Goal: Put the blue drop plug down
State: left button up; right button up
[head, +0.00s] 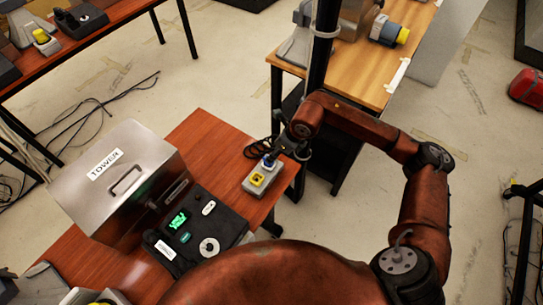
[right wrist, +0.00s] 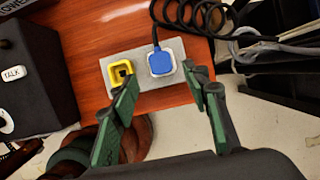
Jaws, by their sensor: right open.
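The blue drop plug (right wrist: 161,63) is at the right-hand position of a grey two-socket box (right wrist: 174,46), with its black cord running up from it. The yellow socket (right wrist: 120,71) is on the left of the same box. My right gripper (right wrist: 163,75) is open, its green fingers on either side of the plug and apart from it in the right wrist view. In the head view the right gripper (head: 278,153) is over the box (head: 259,181), partly hiding the plug. My left gripper is not in view.
A metal box labelled TOWER (head: 112,176) and a black phone panel (head: 208,226) stand left of the socket box on the red-brown table (head: 217,137). The table's edge is close to the right. A lighter wooden table (head: 360,75) stands behind. Coiled cord (right wrist: 208,18) lies beyond the plug.

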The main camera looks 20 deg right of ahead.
jog(key=v, duration=0.5)
jog(key=shift+c, duration=0.5)
dwell(2.5)
